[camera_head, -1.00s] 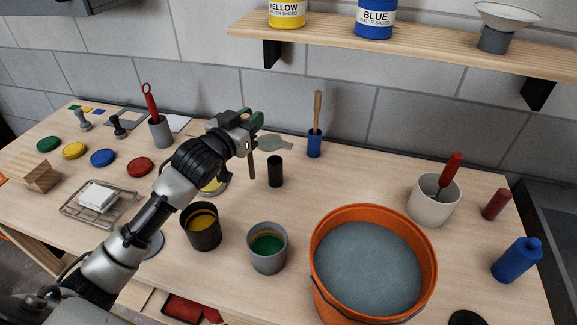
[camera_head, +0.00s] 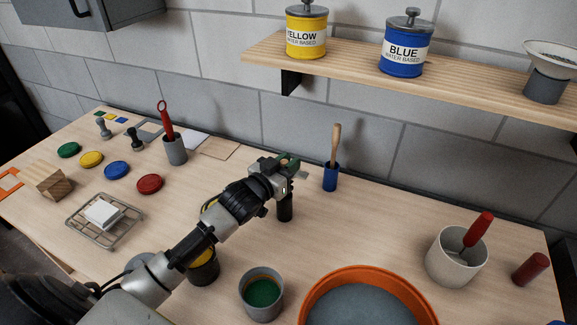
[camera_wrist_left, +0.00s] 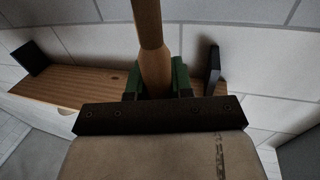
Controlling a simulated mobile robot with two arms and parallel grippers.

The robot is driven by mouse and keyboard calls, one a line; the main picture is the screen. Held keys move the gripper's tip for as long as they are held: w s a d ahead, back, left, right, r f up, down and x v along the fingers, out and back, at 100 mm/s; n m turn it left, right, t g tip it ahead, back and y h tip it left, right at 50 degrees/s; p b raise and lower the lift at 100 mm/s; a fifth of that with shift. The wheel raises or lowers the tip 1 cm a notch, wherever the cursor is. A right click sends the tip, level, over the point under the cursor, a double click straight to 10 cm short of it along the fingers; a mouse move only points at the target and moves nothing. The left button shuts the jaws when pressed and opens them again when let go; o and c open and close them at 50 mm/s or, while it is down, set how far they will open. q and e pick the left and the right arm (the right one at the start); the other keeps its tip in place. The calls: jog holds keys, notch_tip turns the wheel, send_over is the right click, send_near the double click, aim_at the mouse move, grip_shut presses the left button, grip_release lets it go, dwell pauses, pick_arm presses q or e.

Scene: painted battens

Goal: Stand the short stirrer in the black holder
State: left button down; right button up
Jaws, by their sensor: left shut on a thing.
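My left gripper (camera_head: 288,165) is in the middle of the head view, directly above the black holder (camera_head: 285,212). It is shut on a wooden stirrer; the light brown shaft (camera_wrist_left: 150,35) runs between the green fingers in the left wrist view. In the head view the arm and gripper hide most of the stirrer, so I cannot tell whether its lower end is inside the holder. The black holder stands upright, its top partly hidden. A blue holder (camera_head: 330,178) with another wooden-handled tool (camera_head: 335,145) stands behind to the right. My right gripper is out of view.
A green paint pot (camera_head: 262,298) and an orange bucket (camera_head: 335,285) stand in front. A white pot (camera_head: 455,258) with a red-handled tool is at right. A grey holder (camera_head: 174,150) stands at left. A wooden shelf (camera_head: 350,65) runs above with paint cans.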

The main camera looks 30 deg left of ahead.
pick_arm(q)
jog(key=shift+f, duration=0.6)
jog(key=c, duration=1)
grip_release()
jog(key=shift+s, duration=0.1)
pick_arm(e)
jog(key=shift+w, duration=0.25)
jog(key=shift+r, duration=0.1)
pick_arm(q)
jog(key=s+a+b, duration=0.2)
jog(key=s, duration=0.9)
jog(key=shift+s+a+b, duration=0.25)
jog(key=shift+s+b, duration=0.05)
jog(key=shift+s, duration=0.1)
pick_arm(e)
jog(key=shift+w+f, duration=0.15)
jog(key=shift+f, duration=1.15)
pick_arm(q)
jog(key=shift+r, duration=0.1)
